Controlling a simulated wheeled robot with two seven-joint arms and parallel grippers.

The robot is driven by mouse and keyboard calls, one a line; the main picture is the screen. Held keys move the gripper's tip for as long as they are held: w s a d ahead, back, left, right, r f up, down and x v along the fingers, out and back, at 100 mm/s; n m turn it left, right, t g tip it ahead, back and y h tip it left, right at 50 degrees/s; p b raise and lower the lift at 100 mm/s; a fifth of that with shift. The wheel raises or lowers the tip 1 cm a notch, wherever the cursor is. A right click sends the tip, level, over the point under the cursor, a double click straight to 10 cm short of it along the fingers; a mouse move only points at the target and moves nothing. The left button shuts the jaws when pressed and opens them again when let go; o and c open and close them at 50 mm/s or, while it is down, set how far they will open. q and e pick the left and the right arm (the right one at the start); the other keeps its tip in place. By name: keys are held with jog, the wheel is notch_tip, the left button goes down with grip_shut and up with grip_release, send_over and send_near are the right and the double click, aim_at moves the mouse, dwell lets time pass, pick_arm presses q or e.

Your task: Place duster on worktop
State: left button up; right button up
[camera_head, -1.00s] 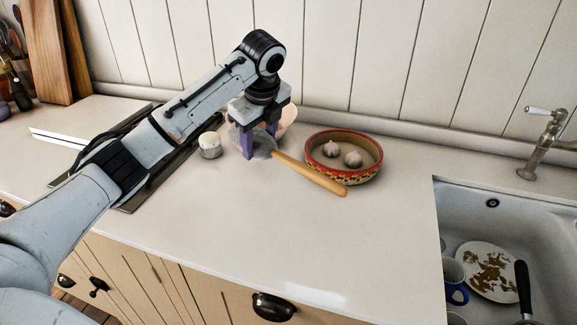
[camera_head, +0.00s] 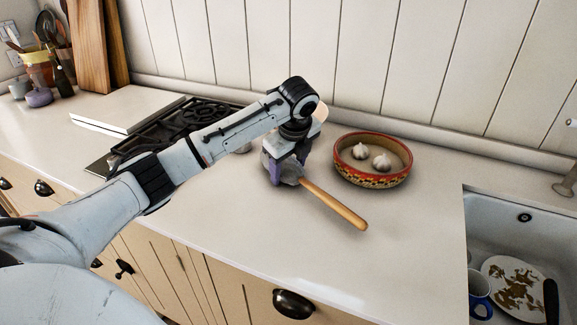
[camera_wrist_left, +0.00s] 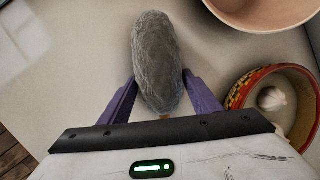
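The duster has a grey fuzzy head (camera_wrist_left: 156,62) and a light wooden handle (camera_head: 335,205). My left gripper (camera_head: 284,172) is over the worktop (camera_head: 250,225), with its purple fingers on either side of the grey head. In the left wrist view, the fingers (camera_wrist_left: 158,82) press against both sides of the head, and the handle is mostly hidden under the gripper. The handle points toward the front right in the head view. Whether the duster touches the worktop is hard to tell. My right gripper is not in view.
A red patterned bowl (camera_head: 372,178) with garlic stands just right of the duster. A pale bowl (camera_wrist_left: 265,14) is partly hidden behind my gripper. A hob (camera_head: 185,122) lies left, and a sink (camera_head: 485,220) with dishes right. The front worktop is clear.

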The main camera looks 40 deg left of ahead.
pick_arm(q)
jog(key=shift+o, duration=0.6)
jog(key=shift+r, duration=0.1)
jog(key=shift+d+r, duration=0.15)
jog(key=shift+r, duration=0.2)
jog(key=v, duration=1.1)
jog(key=shift+r, duration=0.15)
jog(key=shift+s, duration=0.15)
